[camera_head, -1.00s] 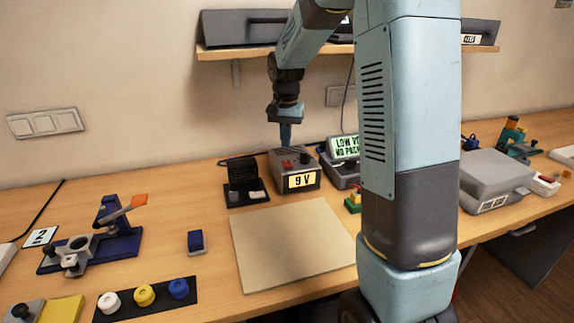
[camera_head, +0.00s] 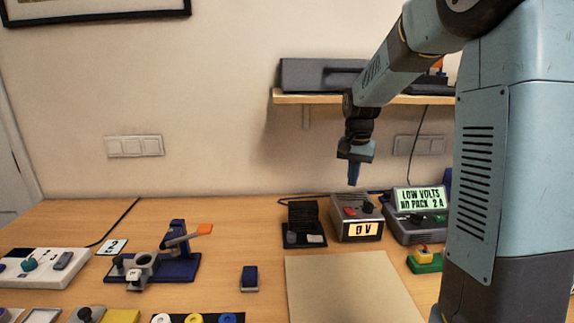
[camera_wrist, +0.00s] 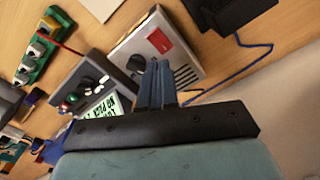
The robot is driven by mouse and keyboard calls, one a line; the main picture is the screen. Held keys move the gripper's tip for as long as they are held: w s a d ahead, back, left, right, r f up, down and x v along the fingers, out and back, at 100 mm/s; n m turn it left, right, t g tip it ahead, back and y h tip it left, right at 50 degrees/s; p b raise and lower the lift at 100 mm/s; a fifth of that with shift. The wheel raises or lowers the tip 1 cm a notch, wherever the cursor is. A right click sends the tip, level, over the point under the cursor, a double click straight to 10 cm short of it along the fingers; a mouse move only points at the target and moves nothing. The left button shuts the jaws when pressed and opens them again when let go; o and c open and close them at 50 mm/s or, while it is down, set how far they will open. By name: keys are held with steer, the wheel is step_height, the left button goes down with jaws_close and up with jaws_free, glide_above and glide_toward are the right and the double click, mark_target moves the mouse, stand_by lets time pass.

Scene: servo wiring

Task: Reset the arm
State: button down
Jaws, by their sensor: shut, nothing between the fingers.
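My gripper (camera_head: 354,174) hangs from my arm, pointing down above the grey power box (camera_head: 357,218), whose display reads "0 V". Its two blue fingers are closed together with nothing between them. In the wrist view my gripper (camera_wrist: 157,66) is seen in front of the same box (camera_wrist: 187,68), which has a red switch and a dark knob. The fingers appear to be above the box; whether they touch it is not clear, though the head view shows a gap.
A grey unit (camera_head: 417,222) reading "LOW VOLTS NO PACK 2 A" stands right of the box. A black stand (camera_head: 303,218) is on its left. A beige mat (camera_head: 345,290) lies bare in front. A blue fixture (camera_head: 178,262) stands left. A shelf (camera_head: 345,98) hangs behind.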

steer(key=s+r+n+t, duration=0.1)
steer(key=s+r, duration=0.3)
steer(key=s, duration=0.4)
steer(key=s+r+n+t, duration=0.2)
steer(key=s+r, duration=0.3)
steer(key=s, duration=0.2)
steer(key=s+n+t, duration=0.2)
steer(key=s, duration=1.2)
steer(key=shift+s+f+n, duration=0.2)
steer(key=shift+n, duration=0.1)
